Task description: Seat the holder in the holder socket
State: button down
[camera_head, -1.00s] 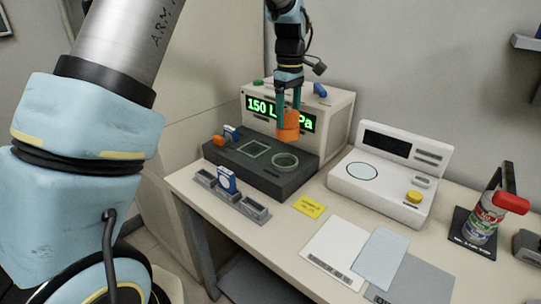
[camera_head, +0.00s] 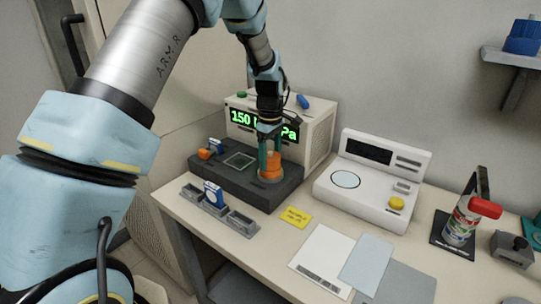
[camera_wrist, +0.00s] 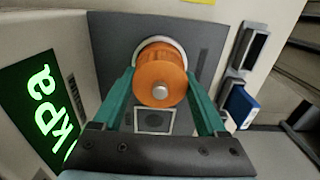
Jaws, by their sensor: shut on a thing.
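The holder is an orange stepped cylinder (camera_head: 271,165) with a metal knob on top, and it also shows in the wrist view (camera_wrist: 160,75). My gripper (camera_head: 270,148) is shut on the holder, with one green finger on each side of it. The holder socket is a round ring on the dark base block; its pale rim (camera_wrist: 178,42) shows behind the holder in the wrist view. The holder stands over or in this ring, upright in the head view. I cannot tell whether it is fully down, because the holder hides the ring's inside.
The dark block (camera_head: 230,186) also has a square recess (camera_head: 239,161) and an orange knob (camera_head: 204,154). A display unit (camera_head: 316,135) stands behind. A grey rack (camera_head: 240,221) with a blue-white piece (camera_head: 213,193) lies in front. A white scale (camera_head: 325,190) is to the right.

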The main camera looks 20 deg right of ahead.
grip_release()
jog(key=shift+f, duration=0.1)
notch_tip(320, 180, up, 12)
jog(key=b, duration=0.2)
jog(key=shift+b, duration=0.4)
jog(key=a+f+m, duration=0.2)
jog(key=a+m, duration=0.1)
jog(key=a, duration=1.9)
jog(key=s+a+f+m+t, duration=0.1)
jog(key=s+a+f+m, duration=0.2)
jog(key=s+a, duration=0.8)
jog(key=a+m, duration=0.1)
jog(key=a, duration=0.2)
jog(key=shift+a+t, duration=0.3)
jog(key=shift+a, duration=0.05)
